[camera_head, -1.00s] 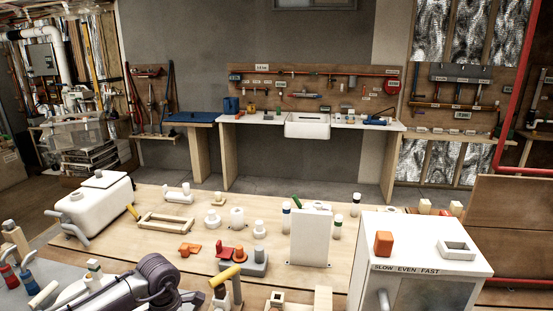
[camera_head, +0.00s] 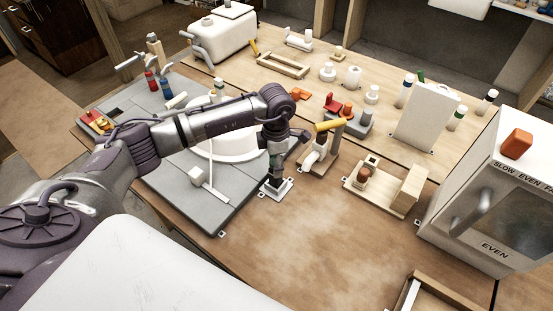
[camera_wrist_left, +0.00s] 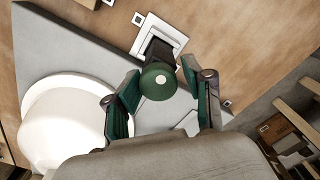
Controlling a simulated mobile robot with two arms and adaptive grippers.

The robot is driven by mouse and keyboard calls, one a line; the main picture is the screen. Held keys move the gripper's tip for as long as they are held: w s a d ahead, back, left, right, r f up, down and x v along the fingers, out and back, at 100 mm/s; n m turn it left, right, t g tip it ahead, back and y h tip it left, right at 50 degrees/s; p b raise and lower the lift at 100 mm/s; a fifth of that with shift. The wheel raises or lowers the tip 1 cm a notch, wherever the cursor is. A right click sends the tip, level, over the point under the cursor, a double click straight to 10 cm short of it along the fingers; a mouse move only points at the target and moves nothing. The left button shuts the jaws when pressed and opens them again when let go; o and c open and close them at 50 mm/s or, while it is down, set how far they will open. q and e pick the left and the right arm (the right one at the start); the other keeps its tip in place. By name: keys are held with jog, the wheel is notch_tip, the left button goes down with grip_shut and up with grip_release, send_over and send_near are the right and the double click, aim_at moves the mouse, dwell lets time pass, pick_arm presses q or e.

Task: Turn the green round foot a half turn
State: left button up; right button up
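The green round foot (camera_wrist_left: 155,85) faces the camera in the left wrist view, a dark green disc with a pale centre dot. It tops a dark post on a white square plate (camera_wrist_left: 158,38). My left gripper (camera_wrist_left: 160,68) is open, with one green finger on each side of the foot; small gaps show between fingers and foot. In the head view my left gripper (camera_head: 283,148) is above the white plate (camera_head: 275,188), at the right edge of the grey board. Its fingers and wrist partly hide the foot there. My right gripper is not in view.
A white round basin (camera_head: 225,145) lies close left of the gripper. A yellow-handled fixture (camera_head: 328,126) stands close on the right, with a wooden block stand (camera_head: 400,190) beyond. A white oven-like box (camera_head: 480,210) is farther right. The front tabletop (camera_head: 310,230) is bare.

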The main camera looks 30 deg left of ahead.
pick_arm(q)
jog(key=m+b, duration=0.3)
jog(key=m, duration=0.1)
jog(key=shift+w+a+f, duration=0.1)
jog(key=shift+f, duration=0.05)
jog(key=shift+m+b, duration=0.65)
jog(key=shift+m, duration=0.25)
jog(key=shift+r, duration=0.3)
